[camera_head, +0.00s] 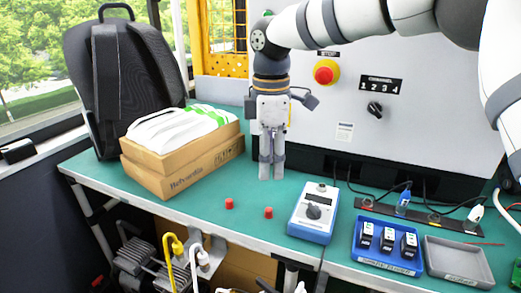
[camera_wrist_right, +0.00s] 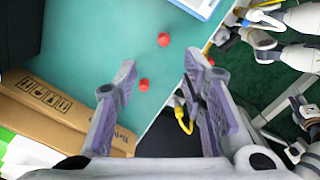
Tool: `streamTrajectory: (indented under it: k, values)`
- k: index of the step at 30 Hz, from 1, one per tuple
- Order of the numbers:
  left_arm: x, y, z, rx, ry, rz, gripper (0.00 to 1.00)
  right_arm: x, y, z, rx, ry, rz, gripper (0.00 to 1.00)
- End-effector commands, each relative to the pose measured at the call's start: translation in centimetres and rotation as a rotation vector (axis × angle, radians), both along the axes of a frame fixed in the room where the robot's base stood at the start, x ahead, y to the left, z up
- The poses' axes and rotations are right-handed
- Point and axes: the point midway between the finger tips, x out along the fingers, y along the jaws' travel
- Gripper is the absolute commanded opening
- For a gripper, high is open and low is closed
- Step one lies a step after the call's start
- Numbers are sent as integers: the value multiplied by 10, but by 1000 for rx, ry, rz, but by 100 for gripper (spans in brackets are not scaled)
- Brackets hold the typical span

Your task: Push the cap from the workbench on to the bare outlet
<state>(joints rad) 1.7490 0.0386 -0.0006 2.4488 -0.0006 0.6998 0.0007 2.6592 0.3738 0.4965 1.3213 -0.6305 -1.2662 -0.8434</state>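Two small red caps stand on the green workbench (camera_head: 100,170) near its front edge. The left cap (camera_head: 229,203) also shows in the wrist view (camera_wrist_right: 144,85), framed between the fingers but beyond them. The right cap (camera_head: 268,212) also shows in the wrist view (camera_wrist_right: 164,39), farther up. My right gripper (camera_head: 271,172) points down above the bench, behind the caps. Its fingers are apart and empty in the wrist view (camera_wrist_right: 160,78). Below the front edge are a yellow-topped pipe (camera_head: 174,245) and a white pipe with a pale end (camera_head: 203,259); I cannot tell which outlet is bare. My left gripper is not in view.
Cardboard boxes (camera_head: 185,170) with a white bag and a black backpack (camera_head: 120,80) stand left. A blue-and-white meter (camera_head: 313,212), a blue tray (camera_head: 388,262) and a grey tray (camera_head: 457,262) lie right. A control panel (camera_head: 400,100) rises behind. The bench around the caps is clear.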

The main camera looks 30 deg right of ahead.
Motion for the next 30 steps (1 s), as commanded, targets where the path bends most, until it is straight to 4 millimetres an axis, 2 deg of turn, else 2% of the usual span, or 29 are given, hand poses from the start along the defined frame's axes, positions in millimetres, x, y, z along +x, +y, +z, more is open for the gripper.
streamTrajectory:
  k: [9, 13, 18, 26, 30]
  values:
    - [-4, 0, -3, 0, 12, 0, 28, -2, 1, -77, 2, 9, 0, 38]
    - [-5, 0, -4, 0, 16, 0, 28, -2, 1, -100, 2, 7, 0, 38]
    - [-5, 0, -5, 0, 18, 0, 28, -1, 1, -114, 2, 3, -1, 38]
    - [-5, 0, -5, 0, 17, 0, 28, -1, 1, -116, 2, 2, -1, 38]
    - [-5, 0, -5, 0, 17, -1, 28, -1, 1, -116, 2, 2, -1, 6]
